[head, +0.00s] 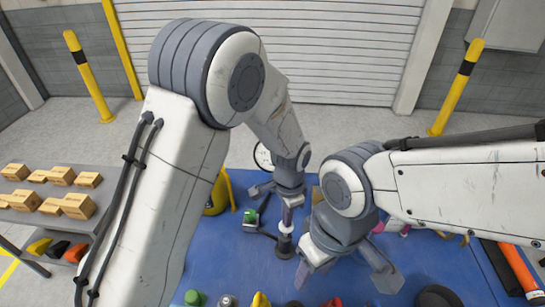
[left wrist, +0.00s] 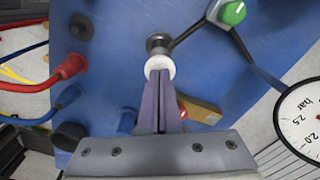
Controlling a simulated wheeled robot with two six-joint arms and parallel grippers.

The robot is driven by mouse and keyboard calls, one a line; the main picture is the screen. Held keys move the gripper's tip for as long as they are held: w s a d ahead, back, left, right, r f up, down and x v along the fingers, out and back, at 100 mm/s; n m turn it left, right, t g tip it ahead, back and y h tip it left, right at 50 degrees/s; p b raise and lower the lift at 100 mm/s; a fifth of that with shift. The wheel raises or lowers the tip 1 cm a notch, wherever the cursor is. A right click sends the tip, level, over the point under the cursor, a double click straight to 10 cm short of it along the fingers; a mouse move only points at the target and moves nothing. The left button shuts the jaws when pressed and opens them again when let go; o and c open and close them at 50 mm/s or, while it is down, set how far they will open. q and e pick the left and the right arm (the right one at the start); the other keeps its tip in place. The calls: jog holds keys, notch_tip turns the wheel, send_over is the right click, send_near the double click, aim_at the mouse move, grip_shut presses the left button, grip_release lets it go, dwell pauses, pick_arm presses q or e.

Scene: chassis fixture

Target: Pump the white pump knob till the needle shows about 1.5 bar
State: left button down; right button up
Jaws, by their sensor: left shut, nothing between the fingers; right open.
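The white pump knob (left wrist: 159,66) sits on a dark stem and base in the left wrist view. It also shows in the head view (head: 285,228), above its black base (head: 284,246). My left gripper (left wrist: 160,76) is shut and empty, its fingertips at the knob; I cannot tell whether they touch it. In the head view the left gripper (head: 289,203) points down above the knob. My right gripper (head: 349,272) is open, to the right of the pump.
A green knob (left wrist: 232,13) on a grey box stands near the pump. Red (left wrist: 68,69) and blue (left wrist: 68,97) plugs with cables are at the left of the wrist view. Several coloured parts line the near edge of the blue mat (head: 225,262).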

pick_arm(q)
notch_tip(320, 180, down, 3)
jog(key=shift+b, duration=0.8)
notch_tip(320, 180, up, 5)
jog(key=p, duration=0.4)
jog(key=shift+r, duration=0.2)
jog(key=shift+f, duration=0.1)
jog(key=shift+f+b, duration=1.4)
jog(key=shift+f, duration=0.7)
jog(key=shift+r, duration=0.1)
notch_tip(320, 180, up, 4)
jog(key=p, duration=0.3)
jog(key=shift+p, duration=0.35)
jog(key=shift+r, duration=0.1)
